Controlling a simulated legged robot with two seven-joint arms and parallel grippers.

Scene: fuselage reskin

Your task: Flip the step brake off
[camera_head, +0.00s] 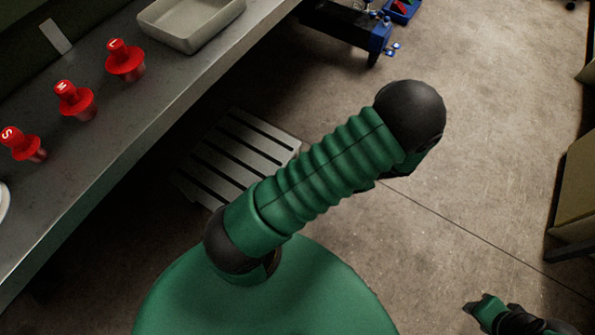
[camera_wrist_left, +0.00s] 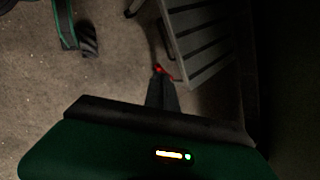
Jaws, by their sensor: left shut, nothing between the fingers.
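The step (camera_head: 240,155) is a grey slatted platform on the floor beside the workbench, partly hidden behind my green arm in the head view. In the left wrist view the slatted step (camera_wrist_left: 205,40) stands at the upper right. A small red part (camera_wrist_left: 159,69), which looks like the brake lever, shows low by the step's edge; its position is too small to read. My left gripper (camera_wrist_left: 162,82) is shut and empty, its dark fingertips right at the red part. I cannot tell whether they touch.
A metal workbench (camera_head: 120,130) runs along the left with red knobbed pieces (camera_head: 75,100) and a grey tray (camera_head: 190,20). A blue-framed item (camera_head: 350,28) stands at the back. Boxes (camera_head: 575,190) stand at the right edge. The concrete floor between is mostly clear.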

